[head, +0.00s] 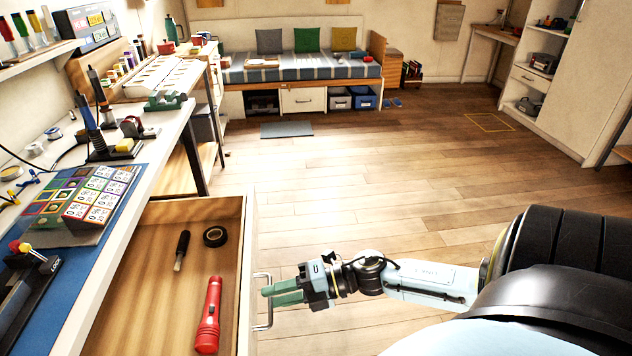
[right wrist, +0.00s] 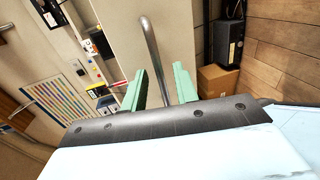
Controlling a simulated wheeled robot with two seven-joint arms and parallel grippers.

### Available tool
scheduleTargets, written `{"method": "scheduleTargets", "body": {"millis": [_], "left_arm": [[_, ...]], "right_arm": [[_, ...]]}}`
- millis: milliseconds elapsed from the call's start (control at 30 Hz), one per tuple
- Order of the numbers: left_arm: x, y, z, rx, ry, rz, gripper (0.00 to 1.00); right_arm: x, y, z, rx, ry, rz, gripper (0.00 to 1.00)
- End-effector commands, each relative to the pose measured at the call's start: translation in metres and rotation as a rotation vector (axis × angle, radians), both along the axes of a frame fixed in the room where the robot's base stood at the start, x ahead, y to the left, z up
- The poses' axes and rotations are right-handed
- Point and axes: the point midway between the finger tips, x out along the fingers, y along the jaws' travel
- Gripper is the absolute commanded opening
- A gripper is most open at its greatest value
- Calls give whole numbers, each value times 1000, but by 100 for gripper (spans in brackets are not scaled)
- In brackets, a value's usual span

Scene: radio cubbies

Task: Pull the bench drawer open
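The bench drawer (head: 222,203) stands pulled out from under the workbench, its wooden inside in plain view in the head view. Its metal bar handle (head: 270,316) is on the drawer front, facing right. My right gripper (head: 266,296) is at the handle, its green fingers pointing left toward the drawer front. In the right wrist view the handle (right wrist: 148,40) runs between the two fingers (right wrist: 159,76), with a gap showing, so the gripper looks open around it. My left gripper is not in view.
The drawer holds a red flashlight (head: 208,318), a black tape roll (head: 215,236) and a dark-handled tool (head: 181,250). The workbench (head: 150,160) with tools runs along the left. The wooden floor (head: 370,180) right of the drawer is clear. A cushioned bench (head: 300,72) stands at the back.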

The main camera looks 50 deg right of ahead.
Motion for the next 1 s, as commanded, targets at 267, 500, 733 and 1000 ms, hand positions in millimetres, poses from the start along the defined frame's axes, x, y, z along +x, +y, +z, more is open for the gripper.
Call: {"method": "scheduleTargets", "body": {"millis": [267, 500, 733, 1000], "left_arm": [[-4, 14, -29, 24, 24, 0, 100], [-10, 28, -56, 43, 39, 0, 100], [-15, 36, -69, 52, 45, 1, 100], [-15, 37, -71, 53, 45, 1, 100]], "right_arm": [[-33, -39, 12, -3, 5, 0, 30], [-65, -77, 23, -2, 4, 0, 30], [-80, -95, 28, -1, 1, 1, 30], [-82, -97, 28, -1, 0, 1, 30]]}}
